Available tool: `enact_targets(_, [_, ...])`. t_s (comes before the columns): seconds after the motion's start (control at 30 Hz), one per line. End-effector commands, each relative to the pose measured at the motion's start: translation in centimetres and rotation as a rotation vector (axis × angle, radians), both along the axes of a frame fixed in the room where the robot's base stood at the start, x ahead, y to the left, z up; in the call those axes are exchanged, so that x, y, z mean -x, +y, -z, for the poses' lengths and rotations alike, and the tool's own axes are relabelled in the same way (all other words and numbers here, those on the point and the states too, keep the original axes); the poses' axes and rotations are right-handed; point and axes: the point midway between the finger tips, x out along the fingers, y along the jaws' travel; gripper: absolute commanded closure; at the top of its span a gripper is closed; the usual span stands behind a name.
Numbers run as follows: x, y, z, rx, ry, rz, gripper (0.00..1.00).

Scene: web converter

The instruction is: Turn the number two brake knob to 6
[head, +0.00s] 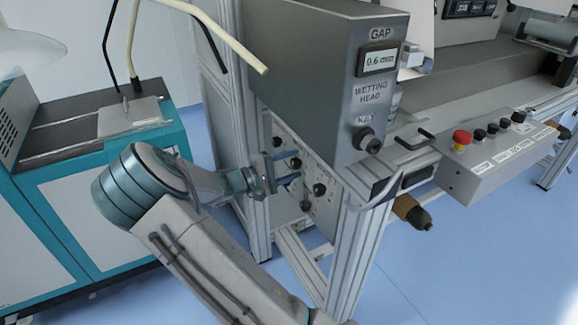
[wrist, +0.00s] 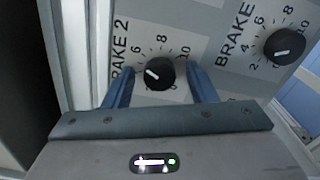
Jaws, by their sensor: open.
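The number two brake knob (wrist: 160,73) is a round black knob with a white pointer mark on a grey panel, beside the label BRAKE 2. Its pointer is turned to the upper left in the wrist view; the exact number it meets is too small to tell. The dial numbers 6, 8 and 10 run over the knob's top. My gripper (wrist: 161,84) is open, with one blue finger on each side of the knob. I cannot tell whether either finger touches it. In the head view my gripper (head: 289,169) is at the knob panel (head: 312,212).
Another brake knob (wrist: 284,46) with its own dial is to the right. The grey wetting head box (head: 310,75) overhangs the panel. A metal frame post (head: 352,255) stands right of it. A control box with a red button (head: 461,139) is further right. A teal cabinet (head: 90,235) is left.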

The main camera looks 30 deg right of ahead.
Motion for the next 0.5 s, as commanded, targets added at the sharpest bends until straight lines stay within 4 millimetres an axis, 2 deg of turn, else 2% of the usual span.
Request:
enact_targets(0.17, [0.0, 1.9, -0.1, -0.001, 0.000, -0.005, 0.48])
enact_targets(0.5, [0.2, 9.5, -0.1, 0.000, -0.001, -0.006, 0.48])
